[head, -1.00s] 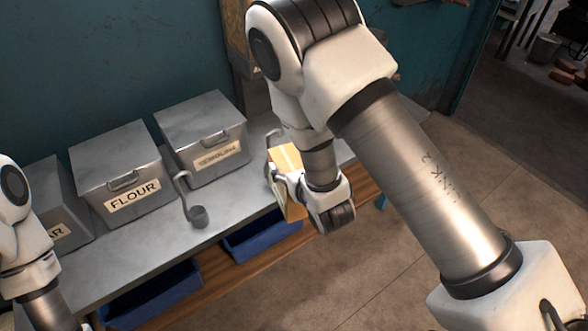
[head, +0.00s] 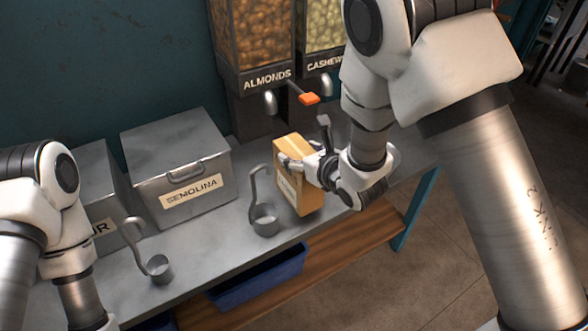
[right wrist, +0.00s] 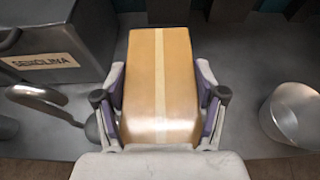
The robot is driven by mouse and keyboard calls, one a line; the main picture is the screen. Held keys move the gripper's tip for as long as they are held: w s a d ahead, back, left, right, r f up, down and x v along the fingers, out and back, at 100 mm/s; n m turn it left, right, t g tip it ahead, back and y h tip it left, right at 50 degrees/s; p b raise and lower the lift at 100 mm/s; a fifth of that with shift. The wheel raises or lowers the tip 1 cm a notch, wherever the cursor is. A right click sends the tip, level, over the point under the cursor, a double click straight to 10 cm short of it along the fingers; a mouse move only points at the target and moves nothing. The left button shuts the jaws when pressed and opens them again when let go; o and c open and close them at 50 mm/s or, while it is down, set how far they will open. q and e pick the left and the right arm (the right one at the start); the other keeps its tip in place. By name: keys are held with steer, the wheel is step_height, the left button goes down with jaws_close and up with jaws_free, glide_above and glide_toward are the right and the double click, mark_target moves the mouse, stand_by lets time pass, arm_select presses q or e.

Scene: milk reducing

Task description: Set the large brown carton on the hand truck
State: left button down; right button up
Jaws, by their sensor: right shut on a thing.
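A brown carton (head: 288,150) with a pale strip and a label is upright, slightly tilted, over the right part of the metal bench. My right gripper (head: 305,174) is shut on it from the right side. In the right wrist view the carton (right wrist: 160,75) sits between the two fingers of the gripper (right wrist: 160,95). I cannot tell whether its base touches the bench. No hand truck shows. My left arm is at the left edge, with its gripper out of the picture.
The grey bench (head: 215,240) holds a semolina bin (head: 180,165), another bin (head: 100,185) and metal scoops (head: 264,220) (head: 158,269). Almond (head: 262,45) and cashew (head: 322,25) dispensers stand behind. A blue crate (head: 258,278) sits on the lower shelf. Floor is open at right.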

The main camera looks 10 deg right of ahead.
step_height(320, 180, down, 3)
steer(key=shift+w+d+r, duration=0.1)
steer(key=shift+d, duration=0.05)
steer(key=shift+f+b, duration=0.2)
steer(key=shift+b, duration=0.1)
steer(key=o, duration=1.8)
